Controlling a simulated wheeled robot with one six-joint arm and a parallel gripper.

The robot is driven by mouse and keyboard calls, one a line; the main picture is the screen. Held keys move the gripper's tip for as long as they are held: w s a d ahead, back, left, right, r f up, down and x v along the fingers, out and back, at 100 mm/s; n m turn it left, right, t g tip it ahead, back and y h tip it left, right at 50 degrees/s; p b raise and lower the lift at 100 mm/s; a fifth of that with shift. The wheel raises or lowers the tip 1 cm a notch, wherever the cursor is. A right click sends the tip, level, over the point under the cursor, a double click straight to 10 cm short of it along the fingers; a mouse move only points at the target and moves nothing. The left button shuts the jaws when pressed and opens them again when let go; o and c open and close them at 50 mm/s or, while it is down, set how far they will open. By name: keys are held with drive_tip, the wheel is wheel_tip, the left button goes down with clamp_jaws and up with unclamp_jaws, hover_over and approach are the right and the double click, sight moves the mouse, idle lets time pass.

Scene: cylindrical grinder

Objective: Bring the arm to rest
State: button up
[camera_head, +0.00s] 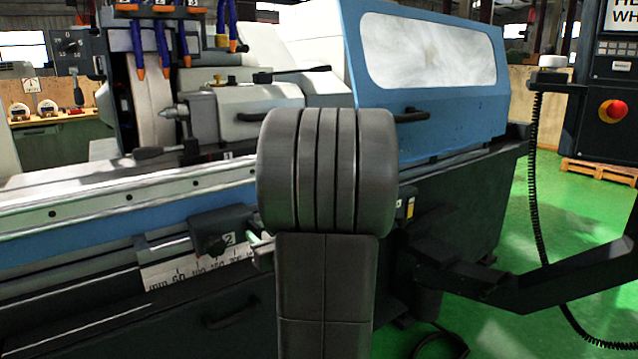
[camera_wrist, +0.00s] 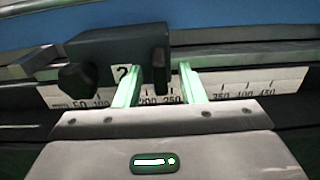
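My gripper (camera_wrist: 159,70) shows in the wrist view with its two pale fingers spread apart and nothing held between them. Its fingertips point at the front of the grinder, at a dark stop block (camera_wrist: 115,48) marked "2". A dark upright piece of that block appears between the fingertips, apart from both fingers. In the head view my arm hides most of the gripper; only a pale bit of finger (camera_head: 262,240) shows beside the stop block (camera_head: 220,228).
A millimetre scale (camera_head: 175,272) runs along the machine front below the block. The grinder's blue hood (camera_head: 425,60) stands behind my arm. A control panel with a red button (camera_head: 613,111) stands at right.

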sight(259, 232)
drive_tip(key=shift+x, duration=1.7)
drive_tip(key=shift+s, duration=0.1)
